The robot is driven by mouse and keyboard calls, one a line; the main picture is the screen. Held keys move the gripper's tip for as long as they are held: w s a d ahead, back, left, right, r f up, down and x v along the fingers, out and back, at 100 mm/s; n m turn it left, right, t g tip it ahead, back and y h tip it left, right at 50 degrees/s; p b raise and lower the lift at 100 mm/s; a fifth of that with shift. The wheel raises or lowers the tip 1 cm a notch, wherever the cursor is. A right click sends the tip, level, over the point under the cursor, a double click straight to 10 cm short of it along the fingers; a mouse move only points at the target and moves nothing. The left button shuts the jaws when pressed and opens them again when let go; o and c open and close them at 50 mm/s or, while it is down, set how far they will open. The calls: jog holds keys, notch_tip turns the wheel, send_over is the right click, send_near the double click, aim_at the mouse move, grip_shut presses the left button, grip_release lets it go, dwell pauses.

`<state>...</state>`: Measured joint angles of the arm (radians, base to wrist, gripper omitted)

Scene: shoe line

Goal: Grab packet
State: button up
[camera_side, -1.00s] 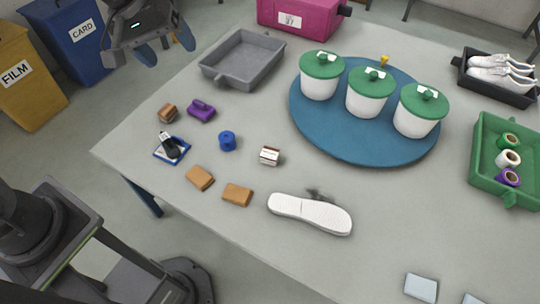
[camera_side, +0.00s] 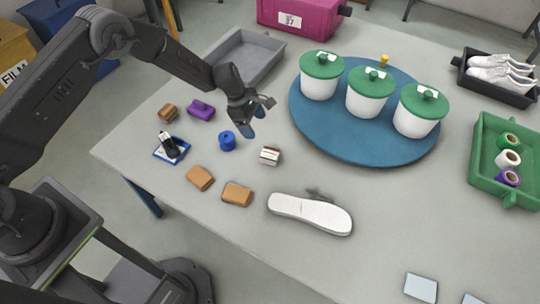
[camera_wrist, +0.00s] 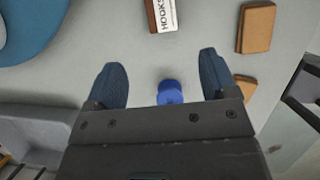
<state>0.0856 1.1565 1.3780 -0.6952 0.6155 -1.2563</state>
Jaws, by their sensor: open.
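A small white and brown packet (camera_side: 269,156) stands on the grey table, right of a blue spool (camera_side: 227,141). In the wrist view the packet (camera_wrist: 160,14) shows at the top edge, partly cut off, with "HOOKS" printed on its white face. My gripper (camera_side: 254,118) is above the table, up and to the left of the packet, apart from it. In the wrist view my gripper (camera_wrist: 162,78) has its two blue fingers spread with nothing held. The blue spool (camera_wrist: 169,92) shows between and below the fingers.
Two tan blocks (camera_side: 237,194) and a white shoe sole (camera_side: 310,213) lie nearer the front. A blue round board (camera_side: 330,147) with three green-lidded pots (camera_side: 321,75) is at the right. A grey tray (camera_side: 262,70) is behind my gripper.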

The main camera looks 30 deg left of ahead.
aim_at(270, 152)
jog(key=x, duration=1.3)
jog(key=shift+f, duration=0.35)
jog(key=shift+c, duration=0.2)
jog(key=c, duration=1)
jog(key=shift+r, duration=0.1)
